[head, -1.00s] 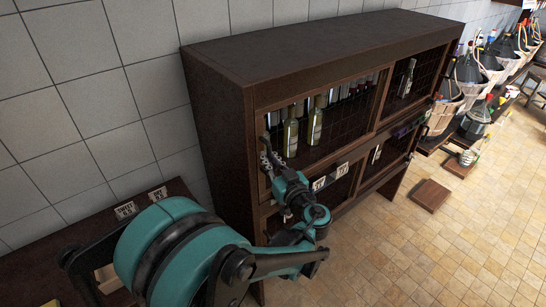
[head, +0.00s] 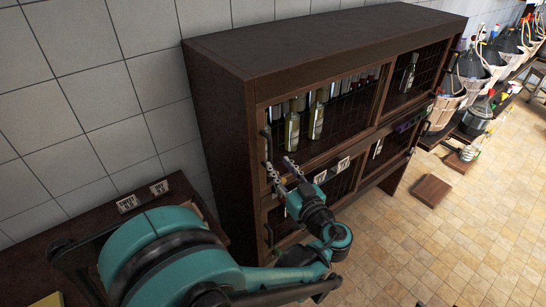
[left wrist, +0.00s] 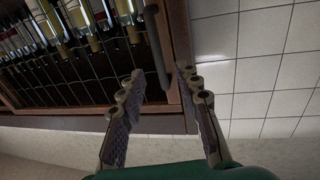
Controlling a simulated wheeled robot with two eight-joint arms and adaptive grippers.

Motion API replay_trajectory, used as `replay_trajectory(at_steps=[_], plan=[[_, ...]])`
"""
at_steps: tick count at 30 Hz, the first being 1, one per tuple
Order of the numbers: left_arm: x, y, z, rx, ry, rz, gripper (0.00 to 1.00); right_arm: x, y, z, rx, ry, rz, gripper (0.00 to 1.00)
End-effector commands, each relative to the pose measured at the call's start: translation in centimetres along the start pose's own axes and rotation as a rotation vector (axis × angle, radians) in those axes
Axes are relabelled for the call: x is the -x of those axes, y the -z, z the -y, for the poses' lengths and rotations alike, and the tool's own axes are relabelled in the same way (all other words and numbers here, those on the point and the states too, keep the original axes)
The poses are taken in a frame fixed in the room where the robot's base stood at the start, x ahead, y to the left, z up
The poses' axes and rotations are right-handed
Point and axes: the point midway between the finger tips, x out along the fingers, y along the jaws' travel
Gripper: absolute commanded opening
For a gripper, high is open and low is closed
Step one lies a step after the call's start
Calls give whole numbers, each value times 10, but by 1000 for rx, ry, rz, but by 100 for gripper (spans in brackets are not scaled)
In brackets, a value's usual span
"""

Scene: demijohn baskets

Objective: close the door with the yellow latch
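The dark wooden cabinet (head: 222,115) has mesh-fronted doors. The upper left door (head: 345,128) shows bottles behind its mesh and has a dark bar handle (head: 267,143) at its left edge. I cannot tell whether this door stands slightly ajar. I cannot make out a yellow latch on any door. My left gripper (head: 279,166) is open and empty at the lower left of that door, by the handle. In the left wrist view the handle (left wrist: 157,45) lies just beyond the gap between the fingertips of the left gripper (left wrist: 160,80). My right gripper is not in view.
A dark table (head: 85,222) with two small labels stands at the left. A lower left door (head: 290,230) is partly hidden by my arm. A wooden block (head: 432,190) lies on the tiled floor, and demijohn baskets (head: 440,108) stand at the right. Floor in front is clear.

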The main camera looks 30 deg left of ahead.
Motion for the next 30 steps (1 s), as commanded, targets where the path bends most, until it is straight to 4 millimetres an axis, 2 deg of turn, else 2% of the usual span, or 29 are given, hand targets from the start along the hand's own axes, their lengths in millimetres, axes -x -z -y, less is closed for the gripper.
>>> replay_trajectory(at_steps=[1, 4, 10, 26, 29, 30], plan=[[11, 0, -2, 0, -6, 0, 33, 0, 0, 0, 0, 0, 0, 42], [28, 0, -1, 0, -4, 0, 33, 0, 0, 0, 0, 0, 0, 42], [45, 0, 0, 0, 0, 0, 33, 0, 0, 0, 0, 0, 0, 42], [46, -1, 1, -3, 1, 4, 33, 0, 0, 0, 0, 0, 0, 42], [41, -11, 6, -48, 1, 59, 33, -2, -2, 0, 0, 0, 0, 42], [38, -19, 11, -86, -3, 107, 33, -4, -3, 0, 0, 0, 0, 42]])
